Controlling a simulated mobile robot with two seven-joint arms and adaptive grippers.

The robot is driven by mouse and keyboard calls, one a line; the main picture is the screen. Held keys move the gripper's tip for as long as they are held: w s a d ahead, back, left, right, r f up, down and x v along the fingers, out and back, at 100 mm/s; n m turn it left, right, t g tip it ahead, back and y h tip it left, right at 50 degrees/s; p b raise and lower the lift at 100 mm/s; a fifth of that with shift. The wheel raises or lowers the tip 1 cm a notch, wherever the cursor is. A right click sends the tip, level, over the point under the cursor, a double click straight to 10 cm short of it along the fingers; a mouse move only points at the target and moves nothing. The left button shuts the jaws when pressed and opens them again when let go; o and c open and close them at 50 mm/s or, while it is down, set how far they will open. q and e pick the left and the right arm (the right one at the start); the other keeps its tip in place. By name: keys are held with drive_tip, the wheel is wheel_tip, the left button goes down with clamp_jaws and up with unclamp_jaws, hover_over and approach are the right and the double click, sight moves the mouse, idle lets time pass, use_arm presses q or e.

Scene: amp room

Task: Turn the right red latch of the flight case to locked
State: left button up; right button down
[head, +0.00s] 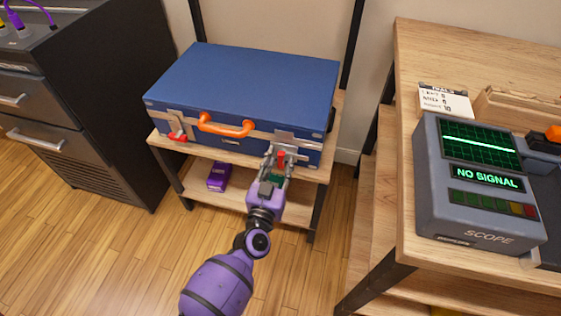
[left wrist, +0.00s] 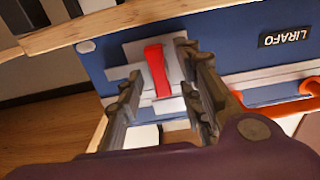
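The blue flight case (head: 245,85) lies closed on a wooden shelf, with an orange handle (head: 226,127) on its front. The right red latch (head: 282,156) sits on a grey metal plate and stands roughly upright. In the left wrist view the red latch (left wrist: 157,72) is slightly tilted between my fingers. My left gripper (head: 279,162) is at this latch, its fingers apart on either side. The left wrist view shows gaps between the latch and both fingers (left wrist: 160,75). The left red latch (head: 177,136) lies nearly sideways. My right gripper is not in view.
A purple object (head: 219,177) lies on the lower shelf. A black drawer cabinet (head: 80,100) stands left of the case. A wooden bench (head: 408,120) with a grey scope (head: 470,205) reading NO SIGNAL stands at the right. Open wooden floor (head: 110,250) lies in front.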

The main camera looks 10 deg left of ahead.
use_arm(q)
drive_tip(key=shift+w, duration=0.5)
clamp_jaws()
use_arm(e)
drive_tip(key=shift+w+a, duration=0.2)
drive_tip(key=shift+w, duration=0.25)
